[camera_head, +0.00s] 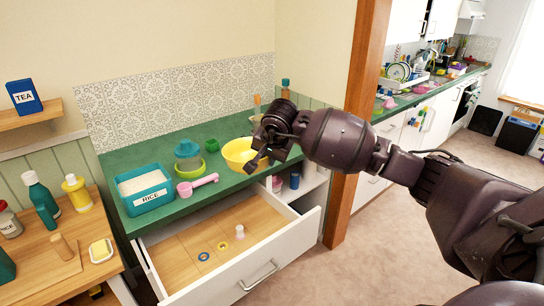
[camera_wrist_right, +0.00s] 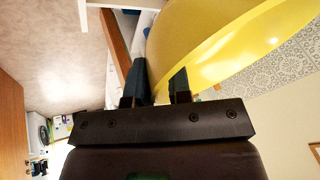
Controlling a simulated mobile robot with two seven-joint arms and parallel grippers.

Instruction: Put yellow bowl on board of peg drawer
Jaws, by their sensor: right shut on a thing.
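The yellow bowl (camera_head: 236,152) shows at the counter's front edge in the head view. My right gripper (camera_head: 257,160) is shut on its rim; the bowl (camera_wrist_right: 220,45) fills the upper right of the right wrist view, with its wall between the fingers (camera_wrist_right: 163,85). I cannot tell how far the bowl is above the counter. The peg drawer (camera_head: 262,279) is pulled open below the counter. Its wooden board (camera_head: 180,262) carries a white peg (camera_head: 240,231) and flat rings (camera_head: 204,257), with much bare board around them. My left gripper is not in view.
The green counter (camera_head: 140,157) holds a rice tub (camera_head: 147,190), a pink scoop (camera_head: 197,185), a green bowl (camera_head: 187,170) and a teal lidded container (camera_head: 187,149). An open compartment (camera_head: 312,180) and a wooden post (camera_head: 360,90) are right of the drawer. A side table (camera_head: 60,262) stands left.

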